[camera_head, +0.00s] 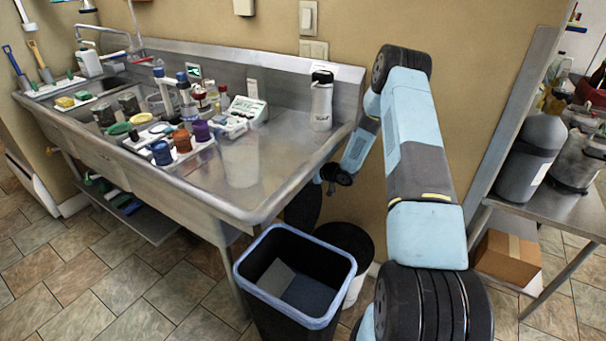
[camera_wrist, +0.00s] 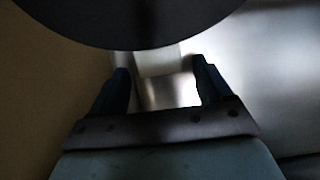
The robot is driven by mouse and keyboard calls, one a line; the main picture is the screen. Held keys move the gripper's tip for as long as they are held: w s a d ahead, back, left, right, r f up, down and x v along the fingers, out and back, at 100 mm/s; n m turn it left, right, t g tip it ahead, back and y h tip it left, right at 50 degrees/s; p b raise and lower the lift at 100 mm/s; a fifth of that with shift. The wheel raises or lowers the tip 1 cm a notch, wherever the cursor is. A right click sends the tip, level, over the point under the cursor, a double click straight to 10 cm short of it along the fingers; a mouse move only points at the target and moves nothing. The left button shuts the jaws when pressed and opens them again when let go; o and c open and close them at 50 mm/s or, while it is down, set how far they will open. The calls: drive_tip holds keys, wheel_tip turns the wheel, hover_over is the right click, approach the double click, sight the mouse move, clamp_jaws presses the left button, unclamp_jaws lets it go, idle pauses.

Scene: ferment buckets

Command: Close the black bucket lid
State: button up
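A bucket with a pale side (camera_head: 355,290) stands on the floor behind the bin, its top a dark round shape (camera_head: 345,241). A black rounded panel (camera_head: 303,208), seemingly the raised lid, stands steeply beside it under the counter's end. My gripper (camera_head: 330,178) is above the bucket and near the panel's upper edge; its fingers are too small to read there. In the wrist view my gripper (camera_wrist: 162,82) has two fingers wide apart with nothing between them. A large dark curved shape (camera_wrist: 130,20) fills the top of that view, perhaps the lid; I cannot tell if it touches.
A black bin with a blue-lined rim (camera_head: 254,237) stands in front of the bucket. The steel counter (camera_head: 240,175) overhangs on the left, holding a white dispenser (camera_head: 321,100) and lab items. A steel table (camera_head: 575,210) with grey containers stands right, a cardboard box (camera_head: 508,258) beneath.

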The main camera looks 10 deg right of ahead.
clamp_jaws()
idle(0.6)
